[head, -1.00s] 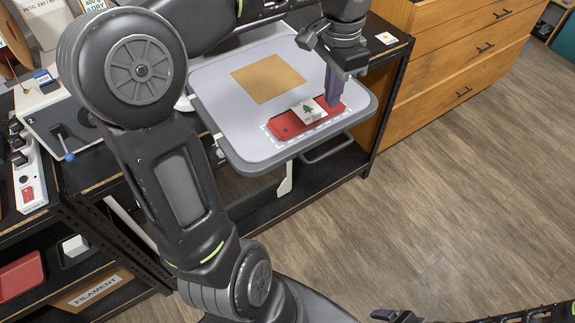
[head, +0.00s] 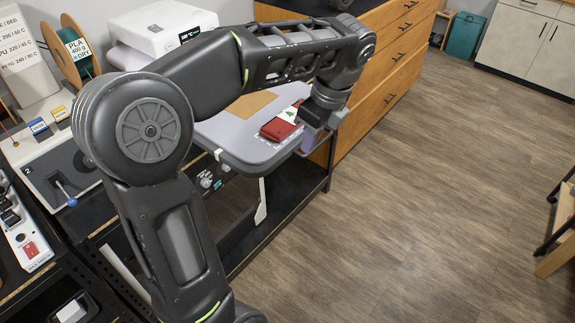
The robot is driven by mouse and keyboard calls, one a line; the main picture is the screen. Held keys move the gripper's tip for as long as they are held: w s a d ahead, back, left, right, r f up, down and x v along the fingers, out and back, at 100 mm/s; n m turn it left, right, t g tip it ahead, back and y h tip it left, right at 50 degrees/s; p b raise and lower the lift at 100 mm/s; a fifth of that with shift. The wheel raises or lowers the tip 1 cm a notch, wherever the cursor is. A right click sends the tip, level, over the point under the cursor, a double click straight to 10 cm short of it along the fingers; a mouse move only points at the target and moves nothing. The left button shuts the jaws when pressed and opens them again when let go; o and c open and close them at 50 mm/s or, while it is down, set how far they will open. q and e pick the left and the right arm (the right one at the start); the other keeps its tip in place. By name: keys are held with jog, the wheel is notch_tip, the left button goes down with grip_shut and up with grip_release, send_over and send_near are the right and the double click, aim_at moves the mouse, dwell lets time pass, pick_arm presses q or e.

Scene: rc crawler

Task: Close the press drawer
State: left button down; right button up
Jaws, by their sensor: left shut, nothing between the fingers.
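The press drawer (head: 240,151) is a grey rounded tray, pulled out from under the white press (head: 163,27). On it lie a tan square (head: 252,104) and a red piece (head: 275,130) with a white card (head: 290,113) bearing a green tree on top. My left gripper (head: 308,146) is shut and empty, pointing down at the drawer's right-hand edge, beside the red piece. I cannot tell whether it touches the edge. My left arm hides the back of the drawer and part of the press. My right gripper is not in view.
A black-framed bench (head: 262,228) stands under the drawer. Wooden drawers (head: 382,72) stand behind and to the right. A grey machine with a blue-tipped lever (head: 66,195) and a switch strip (head: 20,232) are at left.

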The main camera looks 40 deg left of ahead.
aim_at(286, 159)
pick_arm(q)
jog(key=a+f+b, duration=0.1)
jog(key=a+f, duration=0.1)
jog(key=f, duration=0.1)
jog(key=a+f+b, duration=0.1)
jog(key=a+f, duration=0.1)
jog(key=f, duration=0.1)
jog(key=a+f+b, duration=0.1)
jog(key=a+f, duration=0.1)
jog(key=f, duration=0.1)
jog(key=shift+a+f, duration=0.2)
jog(key=shift+f, duration=0.2)
dwell(0.4)
jog(key=shift+a, duration=0.1)
